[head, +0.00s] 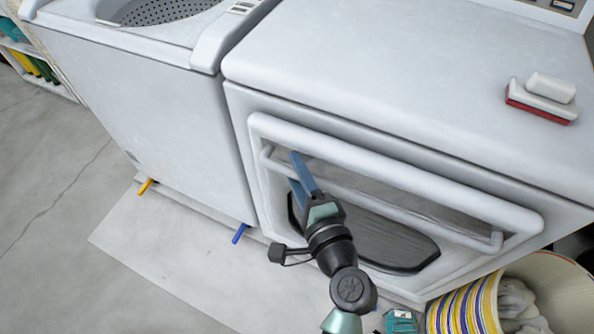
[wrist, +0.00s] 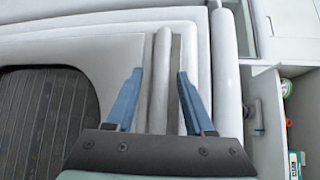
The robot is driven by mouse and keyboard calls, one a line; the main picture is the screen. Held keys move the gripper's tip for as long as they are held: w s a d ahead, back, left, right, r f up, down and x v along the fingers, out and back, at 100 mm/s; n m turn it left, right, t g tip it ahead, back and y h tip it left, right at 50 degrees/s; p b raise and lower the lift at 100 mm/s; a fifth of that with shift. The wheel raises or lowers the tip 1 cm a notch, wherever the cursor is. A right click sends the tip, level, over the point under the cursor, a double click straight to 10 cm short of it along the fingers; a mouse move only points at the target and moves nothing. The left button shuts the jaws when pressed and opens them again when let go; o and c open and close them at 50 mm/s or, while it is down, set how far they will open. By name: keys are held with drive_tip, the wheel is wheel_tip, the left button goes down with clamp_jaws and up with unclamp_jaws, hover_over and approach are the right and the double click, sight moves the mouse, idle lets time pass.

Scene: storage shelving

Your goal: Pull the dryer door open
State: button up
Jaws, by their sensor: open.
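The white dryer (head: 390,60) stands at the right in the head view. Its front door (head: 375,160) looks shut and has a dark oval window (head: 400,248). A long light handle bar (head: 425,220) runs across the door. My gripper (head: 298,172) is at the left part of the bar, with its blue fingers pointing at the door. In the wrist view my gripper (wrist: 159,77) is open, and the bar (wrist: 160,80) shows between the two fingers. I see a gap beside the bar; contact is not clear. The window (wrist: 40,120) also shows at the left there.
A white washer (head: 130,95) stands left of the dryer. A sponge-like red and white block (head: 541,97) lies on the dryer top. A striped basket (head: 470,305) stands by the dryer's lower right. Blue (head: 240,233) and orange (head: 146,186) sticks lie at the washer's base. Floor is free at left.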

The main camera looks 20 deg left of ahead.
clamp_jaws()
idle(1.4)
